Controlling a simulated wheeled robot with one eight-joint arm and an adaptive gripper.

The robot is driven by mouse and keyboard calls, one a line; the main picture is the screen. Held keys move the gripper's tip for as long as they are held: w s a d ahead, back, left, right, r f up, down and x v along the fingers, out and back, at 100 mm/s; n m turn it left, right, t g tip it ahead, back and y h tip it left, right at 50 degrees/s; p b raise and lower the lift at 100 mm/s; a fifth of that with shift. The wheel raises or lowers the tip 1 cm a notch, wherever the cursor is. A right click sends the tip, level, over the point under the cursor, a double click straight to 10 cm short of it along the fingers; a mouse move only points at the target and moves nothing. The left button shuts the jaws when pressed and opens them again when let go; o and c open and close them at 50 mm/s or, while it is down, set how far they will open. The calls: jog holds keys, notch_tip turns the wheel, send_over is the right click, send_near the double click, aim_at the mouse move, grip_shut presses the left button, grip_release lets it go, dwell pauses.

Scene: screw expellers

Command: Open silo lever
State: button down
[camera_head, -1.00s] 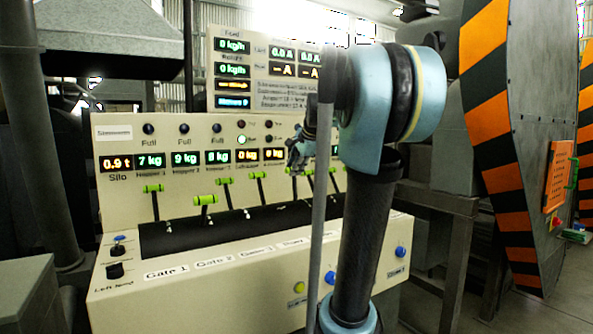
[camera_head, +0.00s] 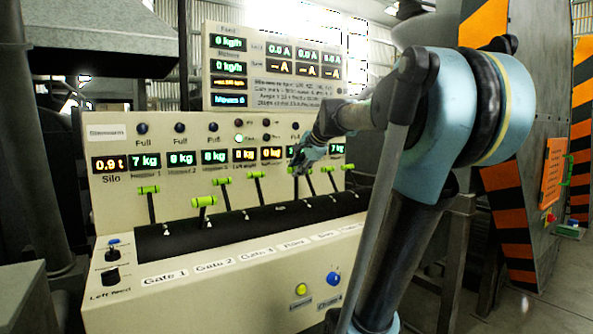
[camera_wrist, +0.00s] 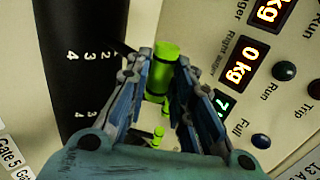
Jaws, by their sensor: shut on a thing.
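The cream control console (camera_head: 230,265) carries a row of levers with bright green handles in a black slotted cover (camera_head: 180,238). My gripper (camera_head: 301,163) is at a lever right of the row's middle, whose green handle (camera_head: 293,171) is partly hidden by the fingers. In the wrist view, the blue fingers of my gripper (camera_wrist: 160,70) are shut on this green handle (camera_wrist: 165,55), which stands between them. Further green handles (camera_wrist: 158,134) show behind it. The label of the held lever cannot be read. A handle (camera_head: 148,189) stands at the far left.
Displays and round knobs line the console's upright face; the left display (camera_head: 109,163) reads 0.9 t over "Silo". A taller readout panel (camera_head: 275,70) stands behind. A black-and-orange striped machine (camera_head: 500,215) is at the right. A dark pipe (camera_head: 35,160) stands at the left.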

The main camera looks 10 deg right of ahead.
jog(key=c, duration=1.4)
grip_release()
jog(key=shift+s+a+f, duration=0.15)
jog(key=shift+s+a, duration=0.05)
jog(key=shift+a, duration=0.05)
jog(key=shift+c, duration=0.2)
jog(key=v, duration=1.2)
jog(key=shift+w+d, duration=0.25)
